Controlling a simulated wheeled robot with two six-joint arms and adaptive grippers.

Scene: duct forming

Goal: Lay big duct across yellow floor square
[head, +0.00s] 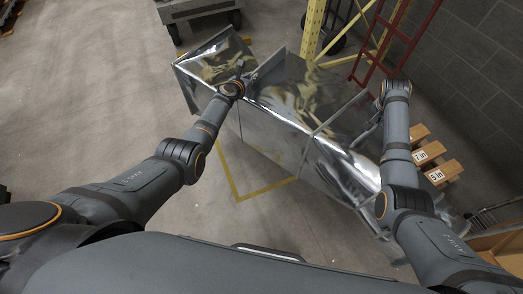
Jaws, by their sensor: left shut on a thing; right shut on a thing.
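The big duct (273,138) is a long, shiny metal box duct with flanged joints. It runs from the upper left to the lower right of the head view, in front of me.
A yellow rack post (313,30) and a red ladder-like frame (399,36) stand behind the duct. A wheeled cart (197,10) is at the top. The floor at left is clear.

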